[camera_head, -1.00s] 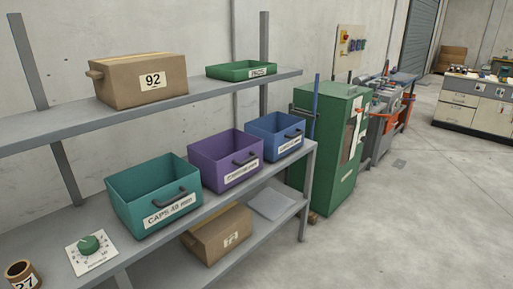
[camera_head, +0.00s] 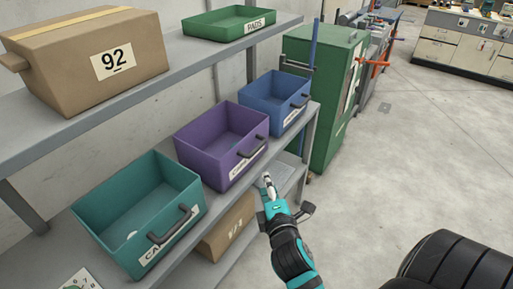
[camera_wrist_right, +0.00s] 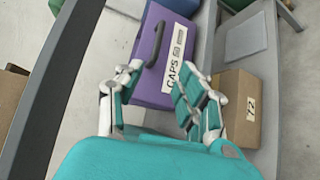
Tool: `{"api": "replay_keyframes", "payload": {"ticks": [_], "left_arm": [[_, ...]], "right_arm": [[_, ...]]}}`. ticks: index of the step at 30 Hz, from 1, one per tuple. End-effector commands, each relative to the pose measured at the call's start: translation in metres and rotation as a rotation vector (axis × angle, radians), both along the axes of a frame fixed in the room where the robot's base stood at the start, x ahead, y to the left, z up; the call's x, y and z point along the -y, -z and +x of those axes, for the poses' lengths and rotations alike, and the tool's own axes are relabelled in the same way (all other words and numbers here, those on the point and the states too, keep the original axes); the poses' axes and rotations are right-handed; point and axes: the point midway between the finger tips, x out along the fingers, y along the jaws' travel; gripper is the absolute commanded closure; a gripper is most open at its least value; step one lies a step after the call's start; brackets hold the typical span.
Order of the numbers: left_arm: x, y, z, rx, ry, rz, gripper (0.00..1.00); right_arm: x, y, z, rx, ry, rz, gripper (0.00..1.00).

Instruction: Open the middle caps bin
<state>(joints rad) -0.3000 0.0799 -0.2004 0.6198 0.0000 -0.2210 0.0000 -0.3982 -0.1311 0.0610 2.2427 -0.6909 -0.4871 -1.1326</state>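The middle caps bin is the purple, open-topped bin (camera_head: 207,149) between a teal bin (camera_head: 105,204) and a blue bin (camera_head: 268,97) on the middle shelf. Its dark handle (camera_head: 252,147) and white label are on the front face. In the right wrist view the purple bin (camera_wrist_right: 146,82) shows its handle (camera_wrist_right: 156,45) and a "CAPS" label. My right gripper (camera_head: 269,189) is in front of and below the purple bin, apart from it. In the right wrist view its fingers (camera_wrist_right: 160,86) are spread with nothing between them. My left gripper is not in view.
A cardboard box (camera_head: 228,226) sits on the lower shelf; it also shows in the right wrist view (camera_wrist_right: 239,108). Box 92 (camera_head: 85,60) and a green tray (camera_head: 228,22) stand on the top shelf. A green cabinet (camera_head: 319,92) is beyond the rack. Open floor lies right of the rack.

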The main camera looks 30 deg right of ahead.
Motion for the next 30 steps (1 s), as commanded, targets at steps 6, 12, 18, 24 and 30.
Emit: {"api": "replay_keyframes", "payload": {"ticks": [6, 12, 18, 24, 30], "left_arm": [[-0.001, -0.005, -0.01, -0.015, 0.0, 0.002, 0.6], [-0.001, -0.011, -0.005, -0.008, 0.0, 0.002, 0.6], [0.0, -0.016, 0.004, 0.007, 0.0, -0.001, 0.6], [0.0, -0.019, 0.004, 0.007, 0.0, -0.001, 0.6], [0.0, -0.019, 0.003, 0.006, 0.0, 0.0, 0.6]], "right_arm": [[0.011, -0.004, 0.023, 0.008, 0.002, -0.011, 0.62], [0.028, 0.002, 0.062, 0.008, 0.003, -0.009, 0.62], [0.045, 0.009, 0.103, 0.007, 0.003, -0.008, 0.62], [0.059, 0.015, 0.136, 0.007, 0.003, -0.007, 0.62], [0.066, 0.018, 0.154, 0.005, 0.001, -0.007, 0.62]]}}
